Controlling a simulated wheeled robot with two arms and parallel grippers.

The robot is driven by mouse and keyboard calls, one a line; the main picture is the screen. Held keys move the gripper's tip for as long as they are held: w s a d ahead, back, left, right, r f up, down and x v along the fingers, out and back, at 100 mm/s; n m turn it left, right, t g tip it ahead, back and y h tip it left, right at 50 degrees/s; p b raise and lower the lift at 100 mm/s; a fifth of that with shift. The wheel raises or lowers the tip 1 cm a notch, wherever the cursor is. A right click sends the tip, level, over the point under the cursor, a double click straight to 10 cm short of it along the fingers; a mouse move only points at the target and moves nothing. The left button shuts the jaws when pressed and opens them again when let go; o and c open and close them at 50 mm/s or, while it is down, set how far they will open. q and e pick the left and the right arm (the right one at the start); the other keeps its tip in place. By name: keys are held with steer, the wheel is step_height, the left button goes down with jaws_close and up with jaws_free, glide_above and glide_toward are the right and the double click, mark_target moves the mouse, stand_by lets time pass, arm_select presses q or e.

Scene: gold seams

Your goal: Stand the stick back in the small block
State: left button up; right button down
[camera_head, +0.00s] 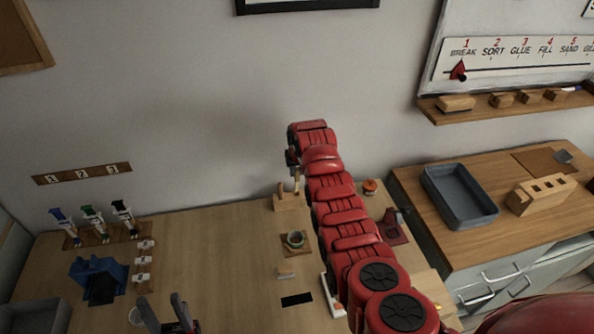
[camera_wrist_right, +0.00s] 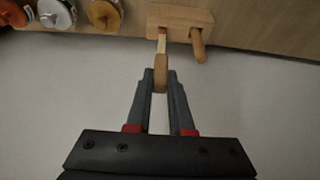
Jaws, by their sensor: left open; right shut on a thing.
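The small wooden block (camera_head: 291,204) sits near the back edge of the table. It also shows at the top of the right wrist view (camera_wrist_right: 184,18). A rounded wooden peg (camera_wrist_right: 198,46) stands in one side of the block. My right gripper (camera_wrist_right: 160,76) is shut on a flat, pale wooden stick (camera_wrist_right: 161,52). The stick's far end overlaps the block beside the peg; I cannot tell whether it is in a hole. In the head view the red right arm partly hides this gripper. My left gripper (camera_head: 160,303) is open and empty at the lower left.
Several lidded jars (camera_wrist_right: 103,14) stand left of the block in the wrist view. The blue holder (camera_head: 97,277) is at left. The middle-left tabletop is clear.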

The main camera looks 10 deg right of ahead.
mark_target(298, 177)
steer(key=shift+f+b, duration=1.2)
steer(key=shift+f, duration=0.65)
stand_by(1.0)
steer(key=shift+f+b, duration=0.25)
steer(key=shift+b, duration=0.15)
stand_by(0.5)
steer(key=c, duration=0.7)
jaws_free()
steer(key=shift+r, duration=0.1)
steer(key=shift+p+v, duration=0.95)
steer(key=shift+v, duration=0.35)
steer(key=shift+p+v, duration=0.4)
steer(key=shift+v, duration=0.75)
